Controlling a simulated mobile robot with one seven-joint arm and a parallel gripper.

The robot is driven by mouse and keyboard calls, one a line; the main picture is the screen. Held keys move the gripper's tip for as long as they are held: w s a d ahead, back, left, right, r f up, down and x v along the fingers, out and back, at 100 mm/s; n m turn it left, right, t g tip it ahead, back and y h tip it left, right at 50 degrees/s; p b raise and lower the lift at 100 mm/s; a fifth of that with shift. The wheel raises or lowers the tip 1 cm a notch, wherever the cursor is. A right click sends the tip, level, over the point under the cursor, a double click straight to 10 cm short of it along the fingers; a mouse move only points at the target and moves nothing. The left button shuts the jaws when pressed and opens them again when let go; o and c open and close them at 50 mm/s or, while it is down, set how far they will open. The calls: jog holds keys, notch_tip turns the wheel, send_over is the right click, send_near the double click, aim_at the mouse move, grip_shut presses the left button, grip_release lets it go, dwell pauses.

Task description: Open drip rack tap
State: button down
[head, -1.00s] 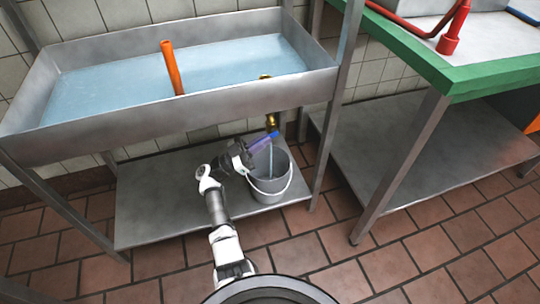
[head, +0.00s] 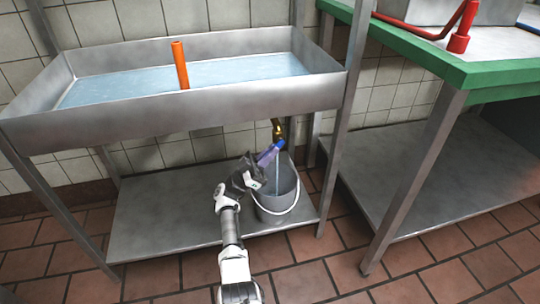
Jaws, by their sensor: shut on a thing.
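The drip rack (head: 180,123) is a long grey metal trough with pale blue liquid in it. Its brass tap (head: 277,128) hangs below the right end. My gripper (head: 263,160) is at the tap from the left and below, shut on a blue-purple part (head: 270,153) that looks like the tap's handle. The fingertips are small and partly hidden here. A thin pale stream (head: 278,178) runs down from beside the gripper into a grey bucket (head: 275,208) below.
The bucket stands on the rack's lower metal shelf (head: 160,235), just right of my arm. An orange pipe (head: 180,65) rises from the trough. A rack leg stands right of the bucket, then a green-edged table (head: 485,75). Tiled floor is clear in front.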

jog(key=shift+a, duration=0.1)
jog(key=c, duration=1.9)
grip_release()
jog(key=b+v, duration=0.3)
jog(key=v, duration=0.9)
jog(key=shift+f, duration=0.1)
